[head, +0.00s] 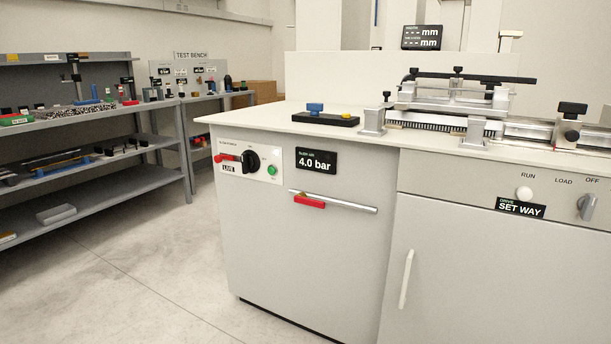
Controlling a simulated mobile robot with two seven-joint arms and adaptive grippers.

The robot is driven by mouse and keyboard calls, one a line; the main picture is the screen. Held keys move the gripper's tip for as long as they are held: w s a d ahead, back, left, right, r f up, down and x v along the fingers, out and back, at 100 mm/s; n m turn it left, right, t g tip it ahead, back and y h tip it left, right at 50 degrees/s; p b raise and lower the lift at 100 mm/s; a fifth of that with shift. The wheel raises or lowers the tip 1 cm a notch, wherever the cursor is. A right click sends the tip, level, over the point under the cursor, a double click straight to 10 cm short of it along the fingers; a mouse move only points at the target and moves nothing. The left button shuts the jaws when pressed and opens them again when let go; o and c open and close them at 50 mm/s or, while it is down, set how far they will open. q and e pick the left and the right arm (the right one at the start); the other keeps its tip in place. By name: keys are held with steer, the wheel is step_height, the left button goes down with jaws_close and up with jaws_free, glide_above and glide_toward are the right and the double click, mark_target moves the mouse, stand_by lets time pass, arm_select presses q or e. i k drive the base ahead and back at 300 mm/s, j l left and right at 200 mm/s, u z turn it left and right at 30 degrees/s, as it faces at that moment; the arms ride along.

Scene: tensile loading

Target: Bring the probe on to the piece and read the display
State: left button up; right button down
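The display (421,37) is a small black panel above the back of the bench. It shows two lines of dashes, each followed by "mm", and no number. A metal fixture (455,100) with a long black bar (470,76) across its top stands on the bench at the right. A carriage with a black knob (572,109) sits on the rail to its right. I cannot tell which part is the probe, or whether a piece lies in the fixture. Neither of my grippers is in view.
The front carries a "4.0 bar" panel (316,160), a red-handled lever (310,201) and a "SET WAY" panel (521,208). Loaded shelves (85,175) stand left; floor between is free.

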mark_target(456, 81)
steer(key=i+l+z, duration=0.15)
steer(key=i+z, duration=0.2)
steer(key=i, duration=0.25)
steer(key=i+z, duration=0.3)
steer(key=i, duration=0.25)
steer(key=i+j+z, duration=0.2)
steer(key=i+z, duration=0.15)
steer(key=i, duration=0.25)
